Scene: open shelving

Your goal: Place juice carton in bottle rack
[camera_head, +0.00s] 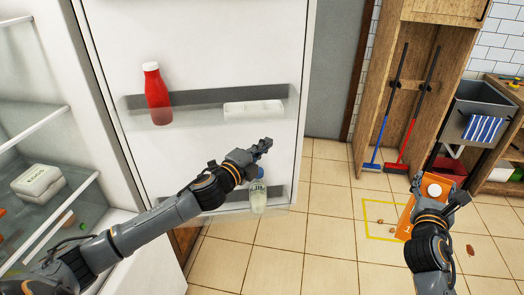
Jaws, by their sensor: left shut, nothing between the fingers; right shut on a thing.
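An orange juice carton (406,218) with a white cap shows at the right. My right gripper (436,186) is shut on the carton near its cap and holds it over the floor; the gripper and arm hide part of it. My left gripper (262,147) is shut and empty in front of the open fridge door. The door's lower rack (228,205) holds a clear bottle with a blue cap (258,194), just below the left gripper. My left arm covers the left part of this rack. The carton is well to the right of the rack, apart from it.
The upper door shelf (190,116) holds a red bottle (156,94) and a white tray (253,108). A white box (38,182) sits inside the fridge at left. A wooden cabinet with brooms (384,110) stands behind. Brown bits (470,250) lie on the tiled floor.

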